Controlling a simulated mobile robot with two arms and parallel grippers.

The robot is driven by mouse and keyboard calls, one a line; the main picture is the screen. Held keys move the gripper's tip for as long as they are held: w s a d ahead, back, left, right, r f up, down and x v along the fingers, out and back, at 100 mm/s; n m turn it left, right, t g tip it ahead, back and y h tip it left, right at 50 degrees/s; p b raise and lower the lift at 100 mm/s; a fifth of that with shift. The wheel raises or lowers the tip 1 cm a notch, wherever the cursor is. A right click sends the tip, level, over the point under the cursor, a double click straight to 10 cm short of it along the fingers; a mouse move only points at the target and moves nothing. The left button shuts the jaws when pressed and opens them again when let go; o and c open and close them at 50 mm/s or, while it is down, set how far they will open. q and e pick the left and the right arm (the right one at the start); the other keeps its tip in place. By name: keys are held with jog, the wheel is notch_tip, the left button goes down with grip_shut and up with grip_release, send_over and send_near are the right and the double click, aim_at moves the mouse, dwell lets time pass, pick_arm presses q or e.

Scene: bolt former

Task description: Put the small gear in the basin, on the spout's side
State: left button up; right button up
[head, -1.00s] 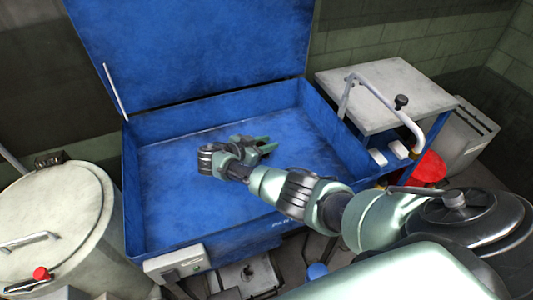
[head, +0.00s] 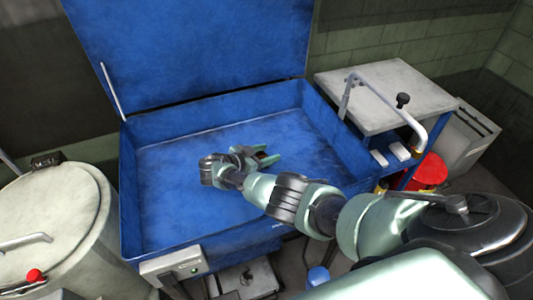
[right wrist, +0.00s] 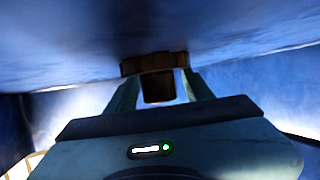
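The blue basin (head: 180,215) stands open in the head view, its lid raised at the back. The spout (head: 385,105), a bent grey pipe with a black knob, is at the basin's right side. My right gripper (head: 264,157) is low inside the basin, right of its middle. In the right wrist view, the small gear (right wrist: 155,65), dark brown with a hub, sits between the fingertips, which reach its two sides. The gripper looks shut on it, close to a blue surface; I cannot tell whether they touch. My left gripper is not in view.
A grey-topped table (head: 375,90) adjoins the basin at the right. A pale drum (head: 60,215) stands at the left. A red container (head: 429,172) is below the spout. The basin floor around my gripper looks clear.

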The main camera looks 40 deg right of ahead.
jog(key=shift+r, duration=0.1)
jog(key=v, duration=1.1)
jog(key=shift+s+a+r+b, duration=0.15)
jog(key=shift+a+b, duration=0.15)
jog(key=shift+a, duration=0.15)
